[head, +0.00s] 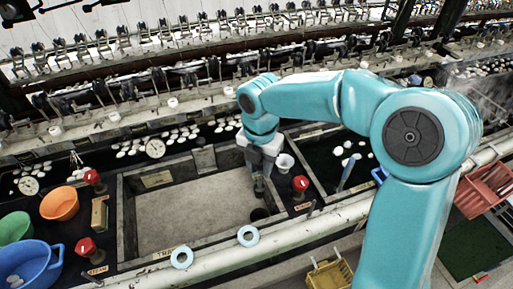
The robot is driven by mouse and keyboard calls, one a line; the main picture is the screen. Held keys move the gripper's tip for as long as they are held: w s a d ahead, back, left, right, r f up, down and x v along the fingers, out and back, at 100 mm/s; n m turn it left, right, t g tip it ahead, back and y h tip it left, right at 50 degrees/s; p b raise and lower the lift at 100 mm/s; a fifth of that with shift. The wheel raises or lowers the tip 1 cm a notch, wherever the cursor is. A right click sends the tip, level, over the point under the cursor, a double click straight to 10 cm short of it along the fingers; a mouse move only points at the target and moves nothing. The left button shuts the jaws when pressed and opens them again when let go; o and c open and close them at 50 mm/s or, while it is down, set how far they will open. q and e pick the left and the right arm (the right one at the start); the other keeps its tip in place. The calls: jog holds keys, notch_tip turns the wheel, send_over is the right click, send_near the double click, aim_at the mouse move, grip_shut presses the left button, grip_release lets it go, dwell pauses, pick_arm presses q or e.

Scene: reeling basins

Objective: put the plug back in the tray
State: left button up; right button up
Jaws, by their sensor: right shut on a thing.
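My right gripper (260,165) reaches down over the right end of an empty, pale-floored basin (185,210). It is shut on a small dark plug (259,187), which hangs upright below the fingers and is partly hidden by them. A dark round drain hole (260,214) shows in the basin floor just below the plug, apart from it. A partly hidden label that seems to start with "TRA" is on the front ledge (165,253); I cannot make out the tray itself. My left gripper is not in view.
A white cup (285,162) is close to the gripper's right. Red knobs (300,184) stand on both sides of the basin. Two light blue rings (248,236) lie along the front pipe. A dark water basin (325,165) is to the right. An orange bowl (60,204) is at left.

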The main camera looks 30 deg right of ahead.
aim_at(260, 197)
jog(key=shift+s+f, duration=0.35)
jog(key=shift+a+f+b, duration=0.2)
jog(key=shift+a+b, duration=0.05)
jog(key=shift+b, duration=0.35)
jog(key=f+b, duration=0.2)
jog(key=f, duration=0.1)
jog(key=f+b, duration=0.5)
jog(key=shift+d+f, duration=0.3)
jog(key=shift+f+b, duration=0.4)
jog(key=shift+f, duration=0.25)
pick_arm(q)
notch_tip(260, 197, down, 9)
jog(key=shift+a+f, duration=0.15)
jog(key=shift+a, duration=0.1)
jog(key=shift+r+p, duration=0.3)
pick_arm(e)
jog(key=shift+a, duration=0.1)
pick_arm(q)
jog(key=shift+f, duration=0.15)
pick_arm(e)
jog(key=shift+f, duration=0.25)
pick_arm(q)
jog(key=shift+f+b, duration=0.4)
jog(key=shift+b, duration=0.15)
pick_arm(e)
jog(key=shift+f, duration=0.65)
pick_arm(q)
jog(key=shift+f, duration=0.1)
pick_arm(e)
jog(key=shift+f, duration=0.15)
